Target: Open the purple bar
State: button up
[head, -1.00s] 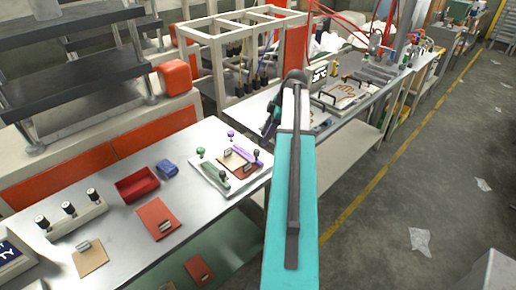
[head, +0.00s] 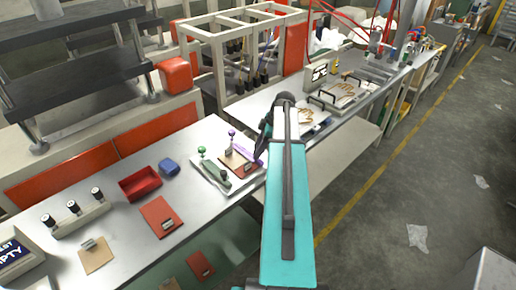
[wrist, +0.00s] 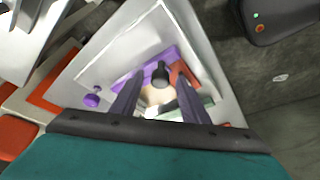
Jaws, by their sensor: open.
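The purple bar (head: 259,152) lies across the far side of a pale tray-like fixture (head: 212,180) on the metal table, partly hidden by my arm in the head view. In the wrist view the purple bar (wrist: 143,72) crosses beyond my fingers, with a black knob (wrist: 160,72) at its right part. A purple ball knob (head: 232,132) stands near it and also shows at left in the wrist view (wrist: 91,100). My gripper (wrist: 159,80) is open and empty, its two fingers apart on either side of the black knob in the picture. I cannot tell whether they touch it.
A green bar (head: 214,172) and green ball knob (head: 202,150) are at the fixture's near side. A red tray (head: 141,183), a blue object (head: 169,166) and a red plate (head: 161,217) lie to the left. Framed fixtures (head: 344,95) stand on the table behind.

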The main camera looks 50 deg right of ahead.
jog(key=shift+c, duration=0.3)
grip_shut()
jog(key=shift+w, duration=0.1)
